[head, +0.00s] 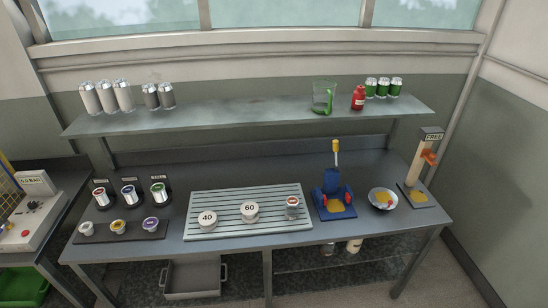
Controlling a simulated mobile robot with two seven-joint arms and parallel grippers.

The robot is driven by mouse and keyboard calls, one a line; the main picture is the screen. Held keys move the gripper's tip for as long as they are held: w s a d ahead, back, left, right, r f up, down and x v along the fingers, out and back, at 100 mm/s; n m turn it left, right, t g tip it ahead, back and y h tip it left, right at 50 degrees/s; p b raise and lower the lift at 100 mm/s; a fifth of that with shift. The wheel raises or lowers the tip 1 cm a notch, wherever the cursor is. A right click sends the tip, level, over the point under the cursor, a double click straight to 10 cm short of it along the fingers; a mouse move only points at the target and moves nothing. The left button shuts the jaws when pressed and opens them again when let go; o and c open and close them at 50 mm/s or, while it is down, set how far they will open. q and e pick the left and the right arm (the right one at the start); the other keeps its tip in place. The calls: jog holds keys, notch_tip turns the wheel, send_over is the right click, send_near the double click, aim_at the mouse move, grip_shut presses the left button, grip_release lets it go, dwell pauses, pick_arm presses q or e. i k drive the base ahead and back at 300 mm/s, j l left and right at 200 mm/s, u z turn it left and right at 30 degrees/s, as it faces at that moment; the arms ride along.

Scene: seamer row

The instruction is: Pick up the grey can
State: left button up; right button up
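Two dark grey cans with bright lids stand side by side on the long shelf, left of its middle: one grey can (151,97) and another grey can (167,96). Several pale, whitish cans (107,97) stand just left of them. No gripper is on either grey can. Neither of my grippers shows in the head view, so I cannot see whether they are open or shut.
The shelf (240,112) also holds a green-handled jug (323,97), a red bottle (358,97) and green cans (383,87). Below, the bench carries a slatted tray (250,225), a blue press (333,190) and a bowl (383,199). The shelf's middle is clear.

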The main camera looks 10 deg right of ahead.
aim_at(292, 213)
jog(key=z, duration=0.75)
jog(key=l+u, duration=0.25)
jog(key=l, duration=0.35)
jog(key=k, duration=0.05)
